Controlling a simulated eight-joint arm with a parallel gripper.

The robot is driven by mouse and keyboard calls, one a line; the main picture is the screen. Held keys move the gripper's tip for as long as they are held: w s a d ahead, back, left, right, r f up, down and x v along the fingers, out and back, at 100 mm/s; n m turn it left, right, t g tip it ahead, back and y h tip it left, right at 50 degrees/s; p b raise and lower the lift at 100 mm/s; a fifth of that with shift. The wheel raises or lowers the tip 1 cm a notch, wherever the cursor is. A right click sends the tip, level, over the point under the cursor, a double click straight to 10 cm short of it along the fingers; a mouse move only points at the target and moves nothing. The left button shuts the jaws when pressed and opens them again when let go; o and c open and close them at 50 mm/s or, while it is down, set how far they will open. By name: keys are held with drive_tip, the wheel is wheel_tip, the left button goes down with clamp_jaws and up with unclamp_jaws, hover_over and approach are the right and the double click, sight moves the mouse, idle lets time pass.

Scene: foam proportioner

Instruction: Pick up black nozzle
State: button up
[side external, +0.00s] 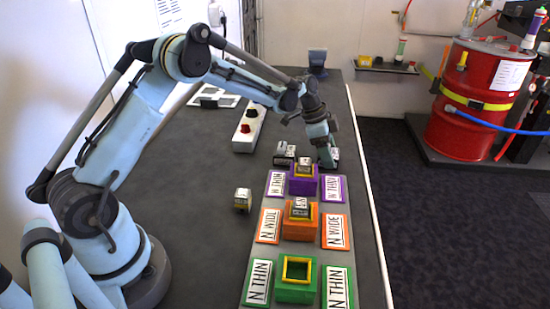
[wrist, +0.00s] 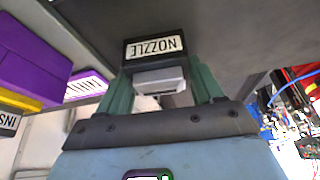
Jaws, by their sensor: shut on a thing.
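The black nozzle (wrist: 153,48) has a white label reading NOZZLE and a grey part below it. It sits between the two green fingers of my gripper (wrist: 160,78) in the wrist view, and the fingers are closed on it. In the side view my gripper (side external: 329,158) points down beyond the purple holder, near the table's right edge. Only a small pale part of the nozzle (side external: 336,154) shows there beside the fingers. I cannot tell whether it touches the table.
Purple (side external: 303,184), orange (side external: 300,226) and green (side external: 296,289) holders stand in a row. Purple and orange contain blocks; green looks empty. Loose blocks lie left of my gripper (side external: 284,153) and on the table (side external: 243,199). A button box (side external: 249,128) stands behind. The table's left middle is clear.

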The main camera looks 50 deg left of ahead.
drive_tip(key=shift+c, duration=1)
